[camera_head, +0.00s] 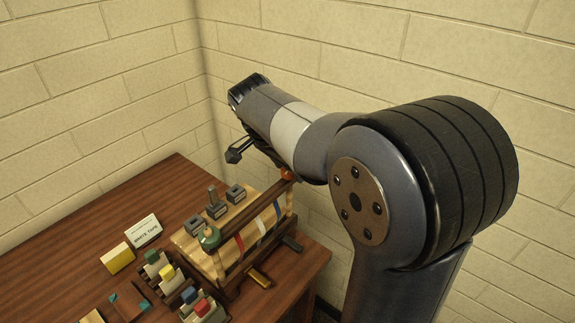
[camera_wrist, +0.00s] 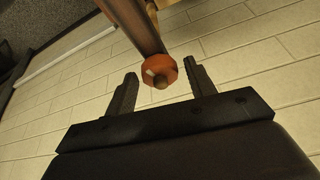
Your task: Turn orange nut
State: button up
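The orange nut (camera_wrist: 160,68) sits on the end of a wooden bar in the wrist view, with a grey-brown stud end showing at its centre. In the head view the orange nut (camera_head: 287,174) is small, at the right upper end of the wooden frame, partly beside my arm. My gripper (camera_wrist: 160,82) is open, with one finger on each side of the nut and a visible gap on both sides. Whether the fingertips reach as deep as the nut is hard to tell. In the head view my arm hides most of the gripper.
The wooden frame (camera_head: 229,265) with coloured strips stands on the brown table (camera_head: 60,225). A green knob (camera_head: 210,238) is at its near left end. A white label card (camera_head: 143,231), a yellow block (camera_head: 118,258) and coloured blocks lie left. Brick walls close off the back.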

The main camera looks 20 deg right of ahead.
jog(key=shift+o, duration=0.6)
jog(key=shift+r, duration=0.15)
jog(key=shift+a+r, duration=0.15)
jog(key=shift+r, duration=0.15)
jog(key=v, duration=1)
jog(key=shift+s+f, duration=0.1)
jog(key=shift+s, duration=0.05)
jog(key=x, duration=1)
jog(key=shift+d+f, duration=0.2)
jog(key=shift+f, duration=0.1)
jog(key=shift+n, duration=0.3)
